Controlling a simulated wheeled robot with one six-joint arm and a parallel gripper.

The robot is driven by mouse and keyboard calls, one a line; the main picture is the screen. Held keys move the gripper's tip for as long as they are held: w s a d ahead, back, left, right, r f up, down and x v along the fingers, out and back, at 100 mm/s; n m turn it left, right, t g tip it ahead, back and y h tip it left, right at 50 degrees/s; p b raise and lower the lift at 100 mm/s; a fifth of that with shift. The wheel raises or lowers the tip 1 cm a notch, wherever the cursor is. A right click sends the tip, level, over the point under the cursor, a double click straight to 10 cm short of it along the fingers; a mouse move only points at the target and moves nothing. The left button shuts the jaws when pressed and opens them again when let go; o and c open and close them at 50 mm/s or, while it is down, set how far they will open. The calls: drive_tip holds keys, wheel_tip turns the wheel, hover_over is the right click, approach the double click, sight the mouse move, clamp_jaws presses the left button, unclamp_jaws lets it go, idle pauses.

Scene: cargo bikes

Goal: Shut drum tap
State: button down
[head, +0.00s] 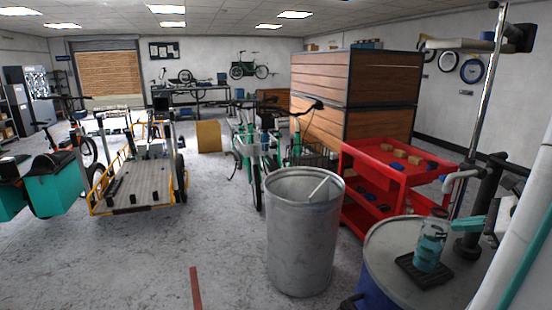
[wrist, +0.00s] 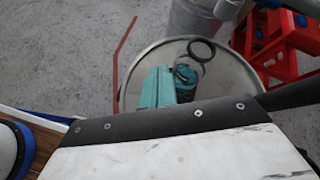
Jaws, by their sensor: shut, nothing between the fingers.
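A blue drum (head: 375,289) with a pale grey lid stands at the lower right of the head view; the lid's rim (wrist: 122,88) also shows in the wrist view. A small dark part (head: 351,301), which may be the tap, sticks out low on the drum's left side, cut by the frame edge. Whether it is open or shut cannot be told. No tap shows in the wrist view. My gripper (head: 470,225), with teal fingers, is shut and empty above the lid's right side. Its fingers (wrist: 158,84) show over the lid in the wrist view.
A clear jug with teal content (head: 431,247) stands on a black tray (head: 409,268) on the lid, just left of my gripper. A grey metal bin (head: 303,240) stands left of the drum, a red cart (head: 375,172) behind.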

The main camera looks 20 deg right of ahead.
drive_tip(key=s+a+r+n+g+h, duration=0.1)
drive_tip(key=a+n+g, duration=0.4)
drive_tip(key=a+n, duration=0.9)
drive_tip(key=s+a+r+n+g+h, duration=0.1)
drive_tip(key=a+r+n+g, duration=0.2)
drive_tip(key=a+n, duration=1.2)
drive_tip(key=a+g, duration=0.2)
drive_tip(key=a, duration=0.3)
drive_tip(key=shift+s+n, duration=0.3)
drive_tip(key=shift+s, duration=0.1)
drive_tip(key=c, duration=1.6)
unclamp_jaws()
drive_tip(key=shift+a, duration=0.45)
